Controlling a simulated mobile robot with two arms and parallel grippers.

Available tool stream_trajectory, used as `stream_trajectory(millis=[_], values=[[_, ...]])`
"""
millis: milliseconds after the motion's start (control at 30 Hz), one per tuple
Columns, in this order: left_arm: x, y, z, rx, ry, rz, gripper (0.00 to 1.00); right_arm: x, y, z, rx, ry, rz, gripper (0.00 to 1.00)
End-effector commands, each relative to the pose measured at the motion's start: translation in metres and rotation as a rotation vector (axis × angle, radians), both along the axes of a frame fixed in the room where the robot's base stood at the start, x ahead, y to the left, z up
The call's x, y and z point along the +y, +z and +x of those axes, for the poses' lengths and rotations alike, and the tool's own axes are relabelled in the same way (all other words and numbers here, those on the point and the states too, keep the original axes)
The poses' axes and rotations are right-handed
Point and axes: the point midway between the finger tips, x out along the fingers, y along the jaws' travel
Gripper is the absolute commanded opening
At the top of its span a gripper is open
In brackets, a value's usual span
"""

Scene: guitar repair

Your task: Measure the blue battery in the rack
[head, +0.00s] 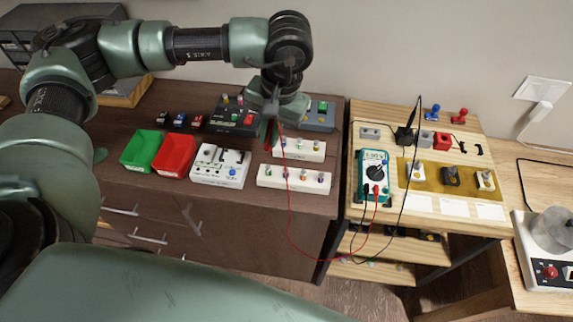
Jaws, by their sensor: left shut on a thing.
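My left gripper (270,122) points down over the dark cabinet top, behind the white racks, shut on a slim red probe (269,134). A red cable runs from it down past the cabinet front to the teal multimeter (374,177). The multimeter lies on the light wooden table, its display too small to read. A front white rack (293,184) and a back white rack (295,155) hold several small upright batteries with coloured parts. I cannot tell for sure which is the blue battery. The probe tip appears apart from the racks. My right gripper is not in view.
A green bin (142,151), a red bin (175,155) and a white device (219,165) stand left of the racks. Dark devices (238,121) stand behind. A black cable (408,185) crosses the wooden table. A gap separates cabinet and table.

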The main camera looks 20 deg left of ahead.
Motion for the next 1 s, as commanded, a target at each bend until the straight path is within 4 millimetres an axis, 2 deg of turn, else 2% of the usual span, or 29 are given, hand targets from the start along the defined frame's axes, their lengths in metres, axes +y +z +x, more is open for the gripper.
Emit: stream_trajectory(millis=[300, 533, 1000], values=[[-0.024, 0.000, 0.012, 0.043, -0.001, -0.148, 0.00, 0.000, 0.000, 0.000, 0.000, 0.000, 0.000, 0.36], [-0.029, -0.003, 0.015, 0.053, 0.000, -0.194, 0.00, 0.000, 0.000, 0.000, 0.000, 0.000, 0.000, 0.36], [-0.028, -0.044, 0.015, 0.053, 0.002, -0.191, 0.00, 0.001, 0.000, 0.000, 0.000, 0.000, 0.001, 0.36]])
